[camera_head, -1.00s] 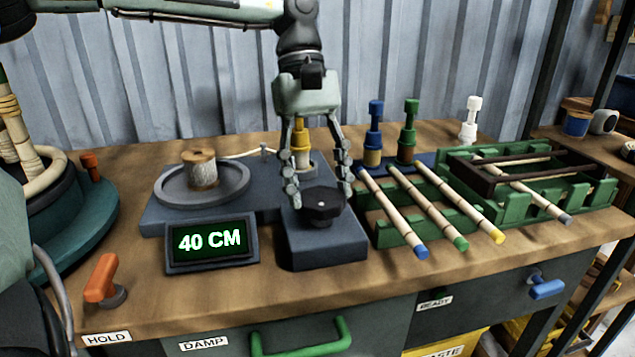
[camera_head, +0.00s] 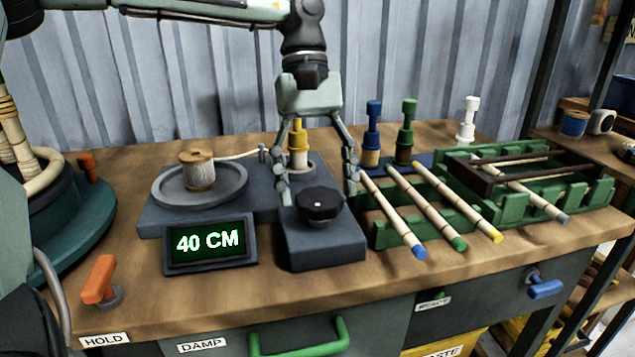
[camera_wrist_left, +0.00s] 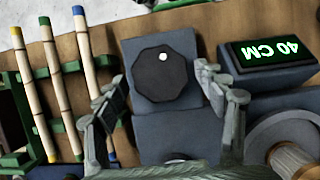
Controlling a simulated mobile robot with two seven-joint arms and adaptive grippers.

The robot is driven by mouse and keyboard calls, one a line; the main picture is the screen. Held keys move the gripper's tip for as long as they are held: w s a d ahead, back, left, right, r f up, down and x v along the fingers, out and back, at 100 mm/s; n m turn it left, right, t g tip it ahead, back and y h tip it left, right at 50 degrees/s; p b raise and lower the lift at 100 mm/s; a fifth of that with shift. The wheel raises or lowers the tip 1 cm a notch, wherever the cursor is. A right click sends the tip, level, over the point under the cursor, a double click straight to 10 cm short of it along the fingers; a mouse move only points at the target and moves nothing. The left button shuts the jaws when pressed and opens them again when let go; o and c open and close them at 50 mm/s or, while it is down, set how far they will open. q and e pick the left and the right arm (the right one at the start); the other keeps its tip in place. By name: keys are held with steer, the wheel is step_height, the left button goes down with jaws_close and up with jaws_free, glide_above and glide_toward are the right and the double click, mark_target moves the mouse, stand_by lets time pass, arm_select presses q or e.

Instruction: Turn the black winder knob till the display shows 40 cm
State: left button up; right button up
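The black winder knob (camera_head: 319,204) sits on the front of a dark blue-grey winder base (camera_head: 325,246). The display (camera_head: 211,243) reads 40 CM in green. My left gripper (camera_head: 318,196) is open above and behind the knob, with its fingers spread wide on either side and apart from it. In the left wrist view the knob (camera_wrist_left: 163,73) lies beyond the open fingertips (camera_wrist_left: 155,88), with nothing held. The thread spool (camera_head: 199,170) stands on a round plate at the winder's left. My right gripper is not in view.
Rattan sticks with coloured ends (camera_head: 428,205) lie on a green rack right of the winder. Blue, green and white-topped tools (camera_head: 407,128) stand behind them. An orange lever (camera_head: 100,280) is at the front left. Bare tabletop (camera_head: 300,285) lies before the winder.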

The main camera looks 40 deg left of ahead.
arm_select(q)
steer(key=v, duration=1.2)
steer(key=shift+s, duration=0.1)
stand_by(0.4)
